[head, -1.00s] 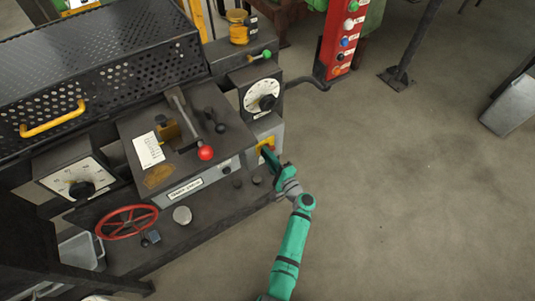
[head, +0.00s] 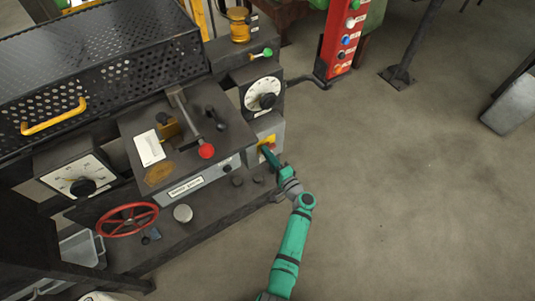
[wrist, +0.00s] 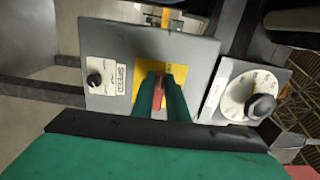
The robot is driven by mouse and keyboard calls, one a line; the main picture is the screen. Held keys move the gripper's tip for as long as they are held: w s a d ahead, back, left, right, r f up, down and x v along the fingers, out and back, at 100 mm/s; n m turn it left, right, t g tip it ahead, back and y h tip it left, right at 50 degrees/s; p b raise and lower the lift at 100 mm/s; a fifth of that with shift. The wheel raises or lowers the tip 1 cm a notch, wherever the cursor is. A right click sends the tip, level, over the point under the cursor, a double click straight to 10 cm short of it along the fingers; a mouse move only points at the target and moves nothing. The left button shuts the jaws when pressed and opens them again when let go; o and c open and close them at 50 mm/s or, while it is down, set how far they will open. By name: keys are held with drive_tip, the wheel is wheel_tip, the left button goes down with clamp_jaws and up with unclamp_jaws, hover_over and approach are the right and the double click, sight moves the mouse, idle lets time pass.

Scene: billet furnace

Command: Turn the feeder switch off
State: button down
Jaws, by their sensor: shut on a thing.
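The feeder switch is a red handle (wrist: 158,92) on a yellow plate (wrist: 150,68), set in a grey box (wrist: 195,50) in the wrist view. In the head view the yellow plate (head: 268,143) shows on the grey box (head: 262,128) below the right dial. My gripper (head: 268,152) reaches the front of the plate. In the wrist view my gripper's two green fingers (wrist: 160,95) are shut on the red handle, one on each side. The fingers hide part of the handle.
A white dial with a black knob (wrist: 262,106) sits close beside the box. A red-knobbed lever (head: 206,151), a red handwheel (head: 128,219) and a dark crank (head: 305,79) project from the machine.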

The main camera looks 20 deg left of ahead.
drive_tip(key=c, duration=1.7)
unclamp_jaws()
drive_tip(key=shift+c, duration=0.2)
drive_tip(key=v, duration=1.1)
